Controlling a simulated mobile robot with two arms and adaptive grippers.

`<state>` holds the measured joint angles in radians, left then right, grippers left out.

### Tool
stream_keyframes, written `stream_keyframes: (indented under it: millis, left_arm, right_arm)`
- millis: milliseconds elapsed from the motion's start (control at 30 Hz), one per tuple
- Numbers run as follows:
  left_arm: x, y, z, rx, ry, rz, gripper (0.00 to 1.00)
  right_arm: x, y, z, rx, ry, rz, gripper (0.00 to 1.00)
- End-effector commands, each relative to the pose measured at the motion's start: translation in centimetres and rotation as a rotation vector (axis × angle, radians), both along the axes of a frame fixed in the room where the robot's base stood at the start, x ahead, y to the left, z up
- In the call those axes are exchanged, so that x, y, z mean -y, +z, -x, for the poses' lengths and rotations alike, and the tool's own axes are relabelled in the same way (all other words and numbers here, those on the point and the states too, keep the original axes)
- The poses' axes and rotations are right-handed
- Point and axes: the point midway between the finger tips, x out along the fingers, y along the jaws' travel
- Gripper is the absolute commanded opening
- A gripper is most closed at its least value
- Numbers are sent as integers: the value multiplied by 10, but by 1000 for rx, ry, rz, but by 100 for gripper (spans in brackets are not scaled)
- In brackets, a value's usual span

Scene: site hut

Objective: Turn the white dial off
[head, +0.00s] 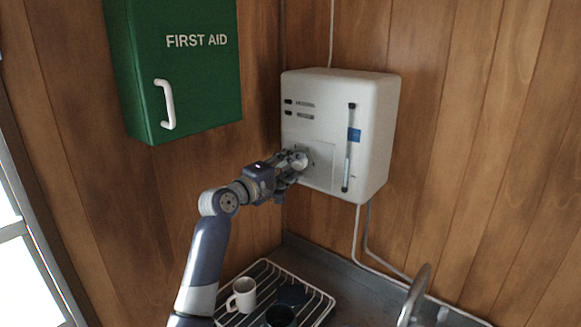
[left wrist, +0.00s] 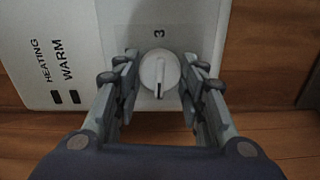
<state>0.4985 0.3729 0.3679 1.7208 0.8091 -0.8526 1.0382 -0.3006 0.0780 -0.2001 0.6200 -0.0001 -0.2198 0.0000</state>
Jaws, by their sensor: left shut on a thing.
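The white dial (left wrist: 160,72) is on the front of the white wall heater (head: 340,102), at its lower left. In the left wrist view it is a round knob with a raised grip and a dark mark pointing down in the picture. A "3" is printed above it there. My left gripper (left wrist: 160,85) has its fingers on either side of the dial and is shut on it. In the head view my left gripper (head: 297,164) covers most of the dial. My right gripper is in neither view.
A green first aid cabinet (head: 190,85) with a white handle hangs left of the heater, above my left arm. Below are a dish rack (head: 318,302) with a white mug (head: 243,295) and dark dishes, and a tap (head: 415,293). Pipes run down from the heater.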

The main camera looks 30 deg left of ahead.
Motion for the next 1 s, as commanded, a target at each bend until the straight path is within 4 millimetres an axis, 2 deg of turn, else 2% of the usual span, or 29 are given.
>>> stream_keyframes:
  millis: [300,767,800,833,867,1000]
  left_arm:
    - [0,1,0,-5,0,87,14]
    - [0,1,0,-6,0,98,14]
    - [0,1,0,-6,0,98,47]
    - [0,1,0,-6,0,98,54]
    - [0,1,0,-6,0,98,58]
    - [0,1,0,-7,0,97,58]
  right_arm:
    - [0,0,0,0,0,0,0]
    - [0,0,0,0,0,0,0]
    - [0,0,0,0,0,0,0]
    - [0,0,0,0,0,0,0]
    - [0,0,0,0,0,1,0]
    - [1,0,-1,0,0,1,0]
